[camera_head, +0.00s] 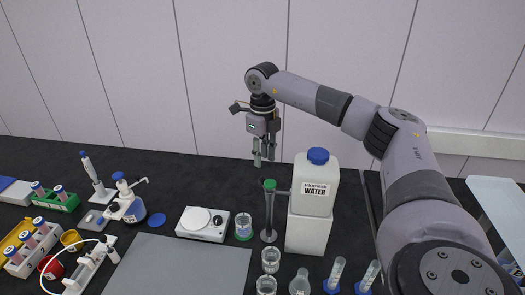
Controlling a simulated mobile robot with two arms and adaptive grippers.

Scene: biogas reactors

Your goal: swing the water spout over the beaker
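The white water tank (308,222) with a blue cap stands right of the middle of the table, its label reading WATER. Just left of it is a thin stand with a green top (269,185) and a round grey base; a short dark piece links its upper part with the tank. This appears to be the water spout. A clear beaker (243,223) on a green base stands to the left of the stand. My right gripper (264,161) points down above the green top, apart from it; its fingers look parted and empty. My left gripper is out of view.
A white scale (203,223) stands left of the beaker. Clear glasses (270,260) and blue-footed tubes (336,273) stand in front. A grey mat (182,266) lies front left. Racks, a dispenser bottle (127,205) and cups fill the left side. The table behind the scale is clear.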

